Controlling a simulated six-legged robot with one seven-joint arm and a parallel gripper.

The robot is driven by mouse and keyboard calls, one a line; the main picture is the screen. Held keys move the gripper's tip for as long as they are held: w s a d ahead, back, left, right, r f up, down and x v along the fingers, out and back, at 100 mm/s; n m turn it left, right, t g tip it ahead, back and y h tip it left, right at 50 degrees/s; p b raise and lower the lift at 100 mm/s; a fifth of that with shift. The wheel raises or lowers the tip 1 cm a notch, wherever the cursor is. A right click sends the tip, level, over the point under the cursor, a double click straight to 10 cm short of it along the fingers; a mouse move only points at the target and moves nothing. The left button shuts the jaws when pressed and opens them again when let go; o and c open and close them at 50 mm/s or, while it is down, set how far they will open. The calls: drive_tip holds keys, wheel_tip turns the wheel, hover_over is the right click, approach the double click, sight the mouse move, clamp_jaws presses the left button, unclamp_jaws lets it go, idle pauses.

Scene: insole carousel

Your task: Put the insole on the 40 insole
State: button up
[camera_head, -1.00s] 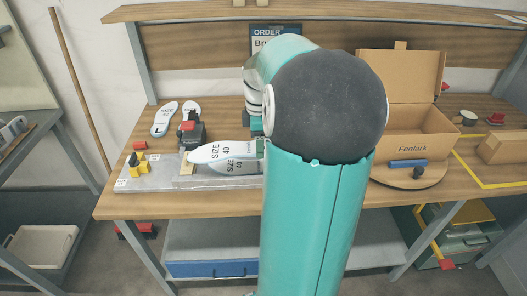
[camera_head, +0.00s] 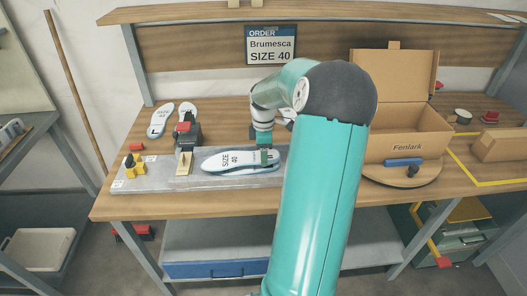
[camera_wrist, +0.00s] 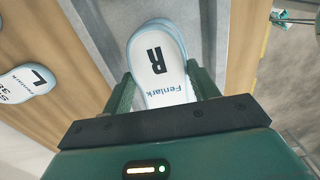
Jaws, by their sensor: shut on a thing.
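My gripper (camera_head: 266,157) is shut on a pale insole (camera_head: 225,160) marked "SIZE 40" above the grey plate. In the wrist view the held insole (camera_wrist: 157,62) reads "R" and "Fenlark", with a green finger on each side. A second insole (camera_head: 238,173) lies under it on the plate, with mostly its near edge showing. The two are roughly lined up, and the held one covers most of the lower one. I cannot tell whether they touch all along. The lower insole's print is hidden.
Two loose insoles (camera_head: 159,121) lie at the back left of the table. An open cardboard box (camera_head: 405,146) stands on a round turntable at right. A sign (camera_head: 271,45) reads "Brumesca SIZE 40".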

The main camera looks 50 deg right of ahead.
drive_tip(key=shift+f, duration=0.4)
drive_tip(key=shift+f, duration=0.2)
drive_tip(key=o, duration=1)
drive_tip(key=shift+c, duration=0.2)
